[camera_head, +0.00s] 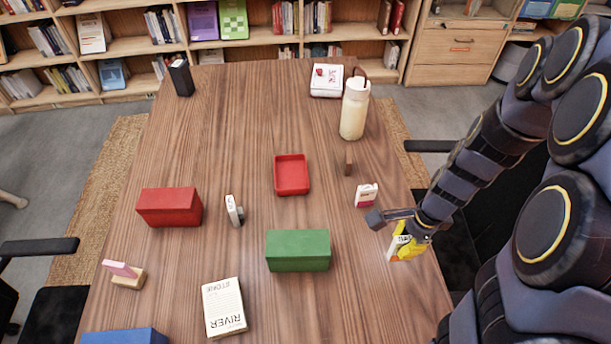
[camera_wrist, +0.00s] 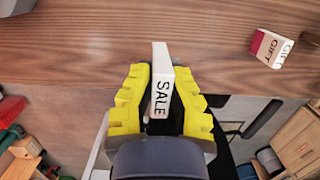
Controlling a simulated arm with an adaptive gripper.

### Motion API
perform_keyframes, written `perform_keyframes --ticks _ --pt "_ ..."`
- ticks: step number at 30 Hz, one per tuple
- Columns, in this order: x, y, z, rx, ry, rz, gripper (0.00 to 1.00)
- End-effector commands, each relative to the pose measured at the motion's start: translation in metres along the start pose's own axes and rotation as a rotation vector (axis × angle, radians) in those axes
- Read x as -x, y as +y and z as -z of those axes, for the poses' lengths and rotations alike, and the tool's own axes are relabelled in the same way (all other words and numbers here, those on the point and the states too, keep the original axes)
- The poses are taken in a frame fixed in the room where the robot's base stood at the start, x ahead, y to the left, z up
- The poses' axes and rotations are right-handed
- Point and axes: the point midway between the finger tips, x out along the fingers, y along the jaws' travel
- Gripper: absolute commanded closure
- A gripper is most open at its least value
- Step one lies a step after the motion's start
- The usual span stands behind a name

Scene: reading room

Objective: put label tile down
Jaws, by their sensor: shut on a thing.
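A white label tile with SALE on it (camera_wrist: 161,92) is between the yellow fingers of my gripper (camera_wrist: 162,72) in the wrist view. My gripper is shut on it from both sides. In the head view, my gripper (camera_head: 408,244) and the white tile (camera_head: 394,246) are at the right edge of the wooden table (camera_head: 250,110). I cannot tell whether the tile touches the table. A red and white GIFT tile (camera_head: 367,195) stands apart on the table, farther back; it also shows in the wrist view (camera_wrist: 272,47).
A green block (camera_head: 298,250) lies left of my gripper, with a red tray (camera_head: 291,174) behind it. A small brown block (camera_head: 348,163) and a cream bottle (camera_head: 354,108) stand farther back. A book (camera_head: 224,307) lies in front. Bare table lies right of the green block.

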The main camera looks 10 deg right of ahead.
Motion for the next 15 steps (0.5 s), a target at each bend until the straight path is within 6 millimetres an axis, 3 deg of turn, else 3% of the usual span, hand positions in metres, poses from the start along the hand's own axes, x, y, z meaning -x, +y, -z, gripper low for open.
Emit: perform_keyframes --ticks 5,9,15 --pt "0.003 -0.062 -0.041 0.022 0.007 0.014 1.00" --pt "0.006 -0.106 -0.088 0.028 0.005 0.026 1.00" --pt "0.009 -0.140 -0.150 0.031 -0.004 0.031 1.00"
